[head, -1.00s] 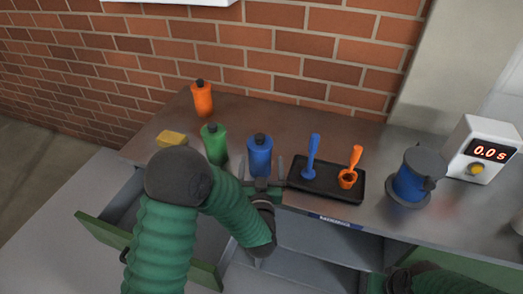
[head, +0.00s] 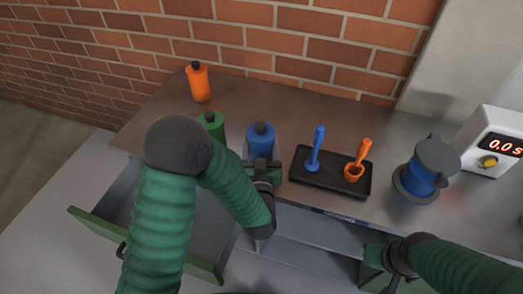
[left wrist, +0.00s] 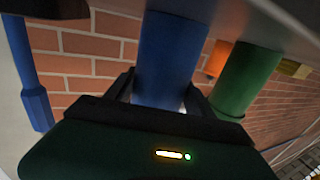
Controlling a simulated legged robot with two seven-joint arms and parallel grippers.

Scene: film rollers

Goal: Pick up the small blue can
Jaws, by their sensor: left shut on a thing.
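The small blue can (head: 261,141) with a dark cap stands upright at the front edge of the counter, left of the black tray. My left gripper (head: 262,158) is shut on it, with a finger at each side. In the left wrist view the blue can (left wrist: 168,55) fills the space between the fingers of the left gripper (left wrist: 163,92). I cannot tell whether its base is off the counter. My right gripper (head: 378,262) is low at the front of the cabinet, away from the can; its fingers are not clear.
A green bottle (head: 211,122) stands close left of the can, partly behind my arm. An orange bottle (head: 198,84) is farther back. The black tray (head: 331,183) holds a blue tool and an orange scoop. A blue-grey device (head: 428,172) and timer (head: 490,143) stand right. A drawer (head: 150,246) is open.

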